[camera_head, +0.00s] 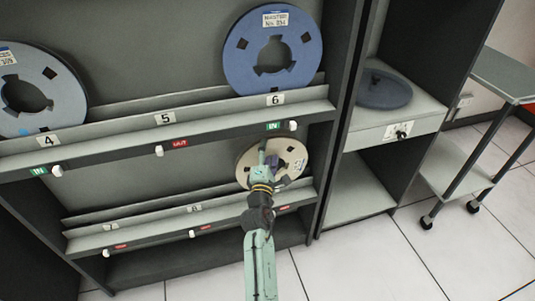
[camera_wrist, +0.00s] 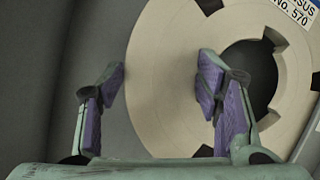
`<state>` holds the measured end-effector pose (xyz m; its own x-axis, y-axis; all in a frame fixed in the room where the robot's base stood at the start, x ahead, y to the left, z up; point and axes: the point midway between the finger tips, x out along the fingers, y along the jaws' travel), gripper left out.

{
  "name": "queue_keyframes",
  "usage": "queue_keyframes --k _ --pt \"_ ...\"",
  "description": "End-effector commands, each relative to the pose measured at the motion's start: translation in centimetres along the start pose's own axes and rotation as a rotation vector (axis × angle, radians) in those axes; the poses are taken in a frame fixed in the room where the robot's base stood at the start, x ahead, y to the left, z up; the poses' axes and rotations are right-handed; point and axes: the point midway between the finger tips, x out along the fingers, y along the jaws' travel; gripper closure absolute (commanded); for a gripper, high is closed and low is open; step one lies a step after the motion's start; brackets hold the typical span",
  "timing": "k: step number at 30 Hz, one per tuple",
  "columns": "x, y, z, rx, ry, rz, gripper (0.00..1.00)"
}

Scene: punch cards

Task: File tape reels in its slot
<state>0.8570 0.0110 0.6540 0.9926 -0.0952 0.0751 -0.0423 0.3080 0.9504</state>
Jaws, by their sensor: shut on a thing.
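A cream tape reel (camera_head: 295,152) stands at the right end of the lower rack row (camera_head: 150,232). In the wrist view the reel (camera_wrist: 165,50) fills the middle and right, with a label ending "No. 570". My gripper (camera_head: 268,163) is shut on this reel, one finger outside its rim and the other at the hub opening. The gripper also shows in the wrist view (camera_wrist: 160,88). My arm hides part of the reel and the lower right slot number. I cannot tell whether the reel rests fully in the slot.
A grey-blue reel (camera_head: 68,90) stands in slot 4 and a blue reel (camera_head: 237,60) in slot 6, both marked IN. Slot 5 (camera_head: 165,118) is empty, marked OUT. A dark blue reel (camera_head: 384,90) lies on the side shelf (camera_head: 428,108). A cart (camera_head: 455,165) stands at right.

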Motion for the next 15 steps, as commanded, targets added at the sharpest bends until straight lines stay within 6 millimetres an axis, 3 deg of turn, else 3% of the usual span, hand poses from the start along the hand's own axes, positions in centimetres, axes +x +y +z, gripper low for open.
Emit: queue_keyframes --k 8,9,15 --pt "0.03 0.11 -0.01 0.000 0.000 0.004 1.00" --pt "0.03 0.09 -0.01 0.000 0.000 0.003 0.40" --pt "0.01 0.00 -0.03 0.000 0.000 0.001 0.27"
